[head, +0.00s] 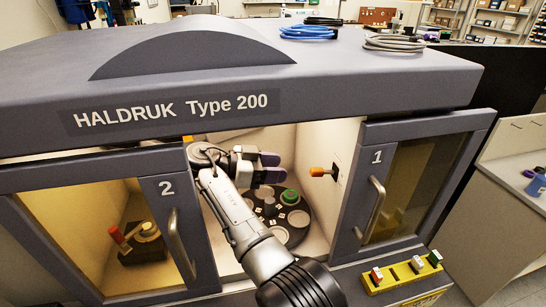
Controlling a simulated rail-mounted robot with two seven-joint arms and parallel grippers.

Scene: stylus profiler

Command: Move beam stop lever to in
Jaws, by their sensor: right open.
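A lever with an orange knob (319,171) sticks out from a dark plate on the inner right wall of the chamber; I take it for the beam stop lever, though no label shows. A second lever with a red knob (117,234) shows behind the glass of door 2. My right gripper (271,167) is inside the chamber opening, left of the orange knob and apart from it. Its dark-tipped fingers point right, open and empty. My left gripper is not in view.
A dark round stage (296,236) with pale discs and a green-topped piece (289,197) lies below the gripper. Door 1 (415,185) and door 2 (160,250), with bar handles, flank the opening. A yellow switch panel (378,284) sits at front right. Coiled cables (308,32) lie on top.

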